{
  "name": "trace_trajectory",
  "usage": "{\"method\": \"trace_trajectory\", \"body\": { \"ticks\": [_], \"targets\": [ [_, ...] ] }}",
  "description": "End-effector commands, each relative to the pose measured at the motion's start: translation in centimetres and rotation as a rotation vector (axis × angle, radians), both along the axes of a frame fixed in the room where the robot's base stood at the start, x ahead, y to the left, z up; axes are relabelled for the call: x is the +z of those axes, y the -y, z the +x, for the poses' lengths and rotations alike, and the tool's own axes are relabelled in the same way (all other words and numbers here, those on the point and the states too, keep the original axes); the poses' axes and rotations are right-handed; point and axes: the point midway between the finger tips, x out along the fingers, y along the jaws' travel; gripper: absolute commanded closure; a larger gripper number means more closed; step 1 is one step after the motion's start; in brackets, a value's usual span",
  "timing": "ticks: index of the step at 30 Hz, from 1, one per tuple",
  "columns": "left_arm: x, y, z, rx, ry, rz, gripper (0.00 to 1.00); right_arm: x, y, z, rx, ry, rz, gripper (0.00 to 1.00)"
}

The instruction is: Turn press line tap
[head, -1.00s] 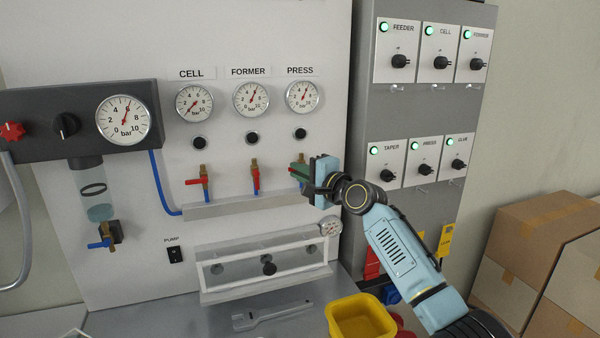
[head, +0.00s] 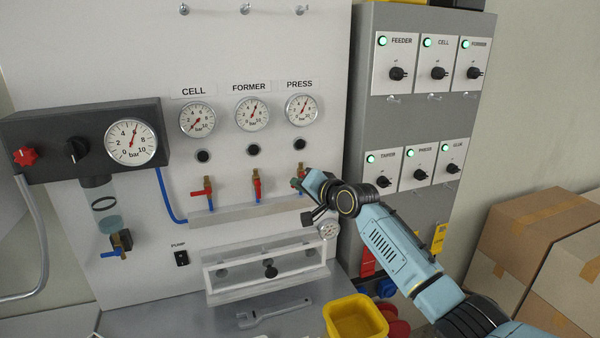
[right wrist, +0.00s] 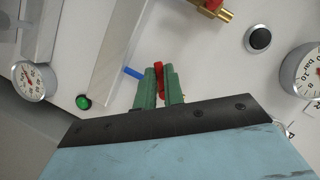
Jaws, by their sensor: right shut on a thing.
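The press line tap (head: 301,169) is on the white panel below the PRESS gauge (head: 301,109). Its brass body shows in the head view, and my gripper hides most of its handle. In the right wrist view its red handle (right wrist: 159,78) sits between the green fingers of my right gripper (right wrist: 160,85). My right gripper (head: 298,183) is shut on this handle. The handle's exact angle is hard to tell. My left gripper is out of view.
The cell tap (head: 203,189) and former tap (head: 257,189) stand to the left on the same rail. Below are a clear-fronted box (head: 265,268), a wrench (head: 273,314) and a yellow bin (head: 355,320). A grey switch cabinet (head: 408,115) stands right.

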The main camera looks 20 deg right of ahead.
Motion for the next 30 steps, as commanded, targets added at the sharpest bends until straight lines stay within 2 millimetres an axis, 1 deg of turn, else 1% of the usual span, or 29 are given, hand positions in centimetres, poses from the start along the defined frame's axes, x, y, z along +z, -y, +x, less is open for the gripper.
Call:
{"method": "trace_trajectory", "body": {
  "ticks": [1,3,15,21,30],
  "targets": [
    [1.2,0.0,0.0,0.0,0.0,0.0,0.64,0.5,0.1,0.0,-0.001,0.001,-0.047,1.0],
    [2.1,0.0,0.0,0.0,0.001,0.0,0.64,0.4,0.2,0.0,0.0,0.003,-0.113,1.0],
    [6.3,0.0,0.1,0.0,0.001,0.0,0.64,-0.1,0.7,0.0,0.0,0.017,-0.49,1.0],
    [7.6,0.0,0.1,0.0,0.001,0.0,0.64,-0.3,1.0,0.0,0.0,0.024,-0.657,1.0],
    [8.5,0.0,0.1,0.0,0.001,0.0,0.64,-0.6,1.3,0.1,0.0,0.03,-0.834,1.0]
  ]
}}
